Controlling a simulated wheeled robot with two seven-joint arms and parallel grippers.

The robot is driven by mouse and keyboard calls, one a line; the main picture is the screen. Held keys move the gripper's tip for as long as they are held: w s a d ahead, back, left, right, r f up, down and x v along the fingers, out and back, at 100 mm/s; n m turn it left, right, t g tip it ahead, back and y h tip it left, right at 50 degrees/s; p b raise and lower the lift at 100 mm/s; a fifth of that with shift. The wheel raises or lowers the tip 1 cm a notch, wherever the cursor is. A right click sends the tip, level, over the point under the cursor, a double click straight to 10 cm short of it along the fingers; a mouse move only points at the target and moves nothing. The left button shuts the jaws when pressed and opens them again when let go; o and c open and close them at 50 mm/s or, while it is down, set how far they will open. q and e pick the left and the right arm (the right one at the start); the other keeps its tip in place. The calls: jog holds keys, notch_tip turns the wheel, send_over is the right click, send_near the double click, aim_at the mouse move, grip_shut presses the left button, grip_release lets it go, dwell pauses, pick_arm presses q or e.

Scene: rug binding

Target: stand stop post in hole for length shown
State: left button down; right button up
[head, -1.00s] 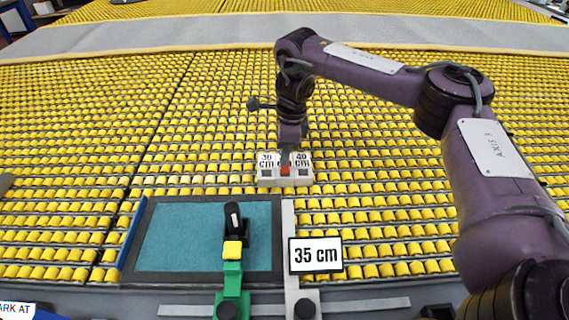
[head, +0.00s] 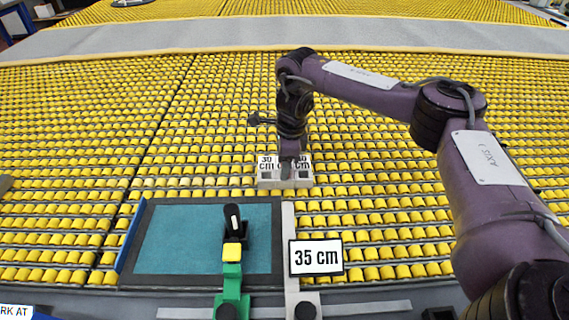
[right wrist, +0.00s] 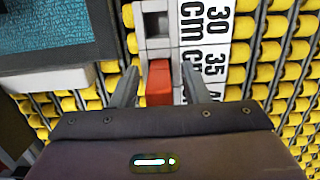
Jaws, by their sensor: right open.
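The red stop post (right wrist: 158,82) stands at the middle position of the pale hole block (right wrist: 155,44), beside the 35 cm label (right wrist: 213,66) in the right wrist view. My right gripper (right wrist: 160,70) is open, with one finger on each side of the post and small gaps visible. In the head view my right gripper (head: 287,171) is low over the middle of the hole block (head: 301,183) and hides the post. The post's lower end is hidden. A sign (head: 316,257) reads 35 cm. My left gripper is not in view.
A teal rug with dark border (head: 178,238) lies in front, with a blue strip (head: 133,236) at its left. A green clamp (head: 231,283) with a black handle overlaps the rug. A pale bar (head: 289,235) runs along its right edge. Yellow rollers (head: 400,200) surround everything.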

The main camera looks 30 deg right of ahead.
notch_tip(320, 180, up, 12)
jog(key=d+p, duration=0.1)
jog(key=p, duration=0.2)
jog(key=shift+s+d, duration=0.15)
jog(key=shift+s, duration=0.15)
jog(key=shift+s, duration=0.1)
